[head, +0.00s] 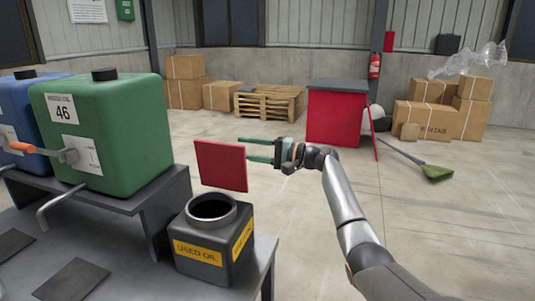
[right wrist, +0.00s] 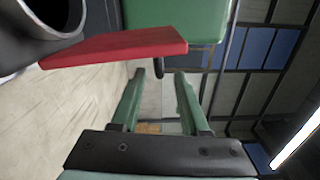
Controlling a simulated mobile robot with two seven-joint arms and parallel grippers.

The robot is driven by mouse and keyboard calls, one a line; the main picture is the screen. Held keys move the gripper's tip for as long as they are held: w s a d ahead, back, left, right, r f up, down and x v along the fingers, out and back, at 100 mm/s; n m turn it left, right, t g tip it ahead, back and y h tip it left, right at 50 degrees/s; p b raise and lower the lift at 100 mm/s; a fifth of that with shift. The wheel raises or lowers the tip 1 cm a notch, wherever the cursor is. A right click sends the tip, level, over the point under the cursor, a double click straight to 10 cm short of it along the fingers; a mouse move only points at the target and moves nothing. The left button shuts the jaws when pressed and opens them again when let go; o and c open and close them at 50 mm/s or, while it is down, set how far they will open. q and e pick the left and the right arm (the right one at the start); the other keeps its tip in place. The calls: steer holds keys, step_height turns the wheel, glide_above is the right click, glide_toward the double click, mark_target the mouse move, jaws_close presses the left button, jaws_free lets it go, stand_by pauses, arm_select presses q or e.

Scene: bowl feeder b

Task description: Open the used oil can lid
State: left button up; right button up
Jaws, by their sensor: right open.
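The used oil can (head: 213,240) is a dark grey box with yellow "USED OIL" labels and a round neck on top. It stands at the right end of the low dark bench, and its neck opening is uncovered. The red square lid (head: 221,165) stands upright above the neck; it also shows in the right wrist view (right wrist: 120,46). My right gripper (head: 258,150) is open, its green fingers pointing left at the lid's right edge. In the right wrist view the space between the fingers (right wrist: 158,100) looks empty. My left gripper is not in view.
A green tank (head: 120,135) marked 46 and a blue tank (head: 20,120) stand on a raised dark shelf (head: 120,205) left of the can. A tap with an orange handle (head: 22,147) juts out there.

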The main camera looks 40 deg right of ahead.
steer(key=v, duration=0.6)
steer(key=shift+s+d+b, duration=0.2)
steer(key=shift+s+b, duration=0.1)
steer(key=shift+b, duration=0.15)
